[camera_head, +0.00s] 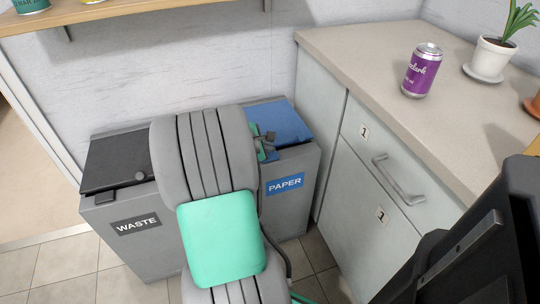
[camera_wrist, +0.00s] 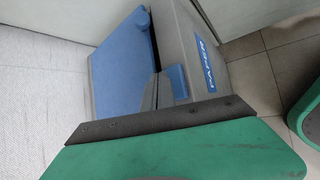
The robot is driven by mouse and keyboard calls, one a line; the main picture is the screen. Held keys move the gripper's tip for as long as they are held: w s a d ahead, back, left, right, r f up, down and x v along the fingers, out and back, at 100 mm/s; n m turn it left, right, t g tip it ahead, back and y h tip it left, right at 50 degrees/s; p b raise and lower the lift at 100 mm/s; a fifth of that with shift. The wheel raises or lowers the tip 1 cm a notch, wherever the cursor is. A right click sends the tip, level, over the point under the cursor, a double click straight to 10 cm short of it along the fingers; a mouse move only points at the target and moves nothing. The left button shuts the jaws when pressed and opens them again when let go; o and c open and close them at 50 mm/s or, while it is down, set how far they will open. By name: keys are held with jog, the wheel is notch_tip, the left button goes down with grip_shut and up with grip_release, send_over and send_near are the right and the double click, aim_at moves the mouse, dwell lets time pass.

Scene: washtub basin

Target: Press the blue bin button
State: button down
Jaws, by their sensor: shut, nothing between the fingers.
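The paper bin is the grey bin with a blue lid (camera_head: 285,125) and a blue PAPER label (camera_head: 285,184). Its blue lid also fills the middle of the wrist view (camera_wrist: 118,65). The blue button (camera_wrist: 178,82) shows at the lid's front edge in the wrist view, close beside my fingertips. My gripper (camera_head: 270,139) is shut and empty, low over the front of the blue lid. In the wrist view, its dark fingers (camera_wrist: 154,90) point at the button's side. I cannot tell whether they touch it.
The waste bin (camera_head: 135,224) with a black lid stands to the left. A grey cabinet (camera_head: 385,150) closely flanks the paper bin on the right, with a purple can (camera_head: 421,72) and potted plant (camera_head: 493,55) on top. A shelf (camera_head: 80,14) hangs above.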

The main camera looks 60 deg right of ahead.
dwell(0.7)
jog(key=shift+f, duration=0.4)
jog(key=shift+f, duration=0.55)
dwell(0.7)
jog(key=shift+r+p, duration=0.95)
jog(key=shift+p, duration=0.1)
notch_tip(320, 180, up, 5)
jog(key=p, duration=0.5)
